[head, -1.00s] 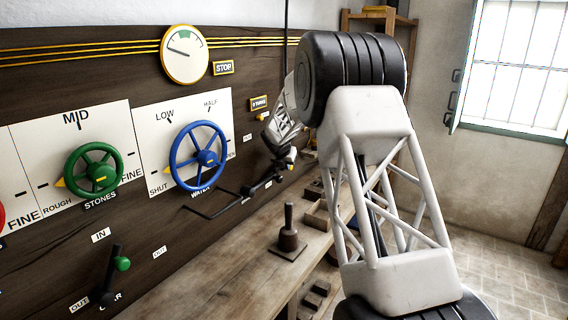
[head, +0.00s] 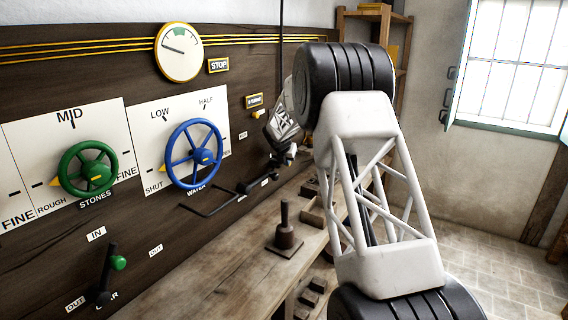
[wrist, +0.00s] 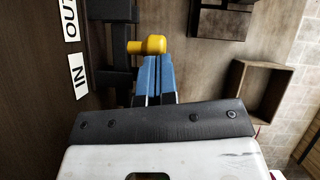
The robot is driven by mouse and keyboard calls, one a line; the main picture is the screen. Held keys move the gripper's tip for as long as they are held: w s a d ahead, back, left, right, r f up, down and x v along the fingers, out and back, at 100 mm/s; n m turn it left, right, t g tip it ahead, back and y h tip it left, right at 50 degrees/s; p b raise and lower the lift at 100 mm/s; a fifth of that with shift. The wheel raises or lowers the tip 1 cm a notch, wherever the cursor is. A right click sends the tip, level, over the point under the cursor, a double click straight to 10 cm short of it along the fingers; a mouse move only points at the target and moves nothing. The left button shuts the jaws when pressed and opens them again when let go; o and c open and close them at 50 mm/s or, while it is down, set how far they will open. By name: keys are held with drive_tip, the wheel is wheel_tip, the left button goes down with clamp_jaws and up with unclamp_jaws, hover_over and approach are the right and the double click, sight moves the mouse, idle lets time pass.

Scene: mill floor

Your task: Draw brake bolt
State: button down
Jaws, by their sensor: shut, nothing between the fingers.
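In the wrist view, the brake bolt's yellow knob (wrist: 150,45) sits on a dark bracket beside the panel, next to IN and OUT labels. My gripper (wrist: 154,57) has its blue fingers together, with no gap between them. Their tips are right at the knob's near side; I cannot tell whether they touch it. The knob is not between them. In the head view, my gripper (head: 291,154) is beside the panel's far right part, and the fingertips are mostly hidden by the wrist.
The dark panel carries a green STONES wheel (head: 87,168), a blue WATER wheel (head: 194,154), a gauge (head: 179,51) and a green-knobbed lever (head: 117,263). A wooden bench (head: 215,270) runs below, with a dark handled block (head: 284,232). An open wooden box (wrist: 262,92) shows in the wrist view.

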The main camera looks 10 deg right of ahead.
drive_tip(key=shift+w+d, duration=0.75)
drive_tip(key=shift+d, duration=0.1)
drive_tip(key=s+a+f+v, duration=0.1)
drive_tip(key=v, duration=1.2)
drive_tip(key=shift+s, duration=0.3)
drive_tip(key=shift+a+r, duration=0.1)
drive_tip(key=shift+r, duration=0.05)
drive_tip(key=shift+s, duration=0.1)
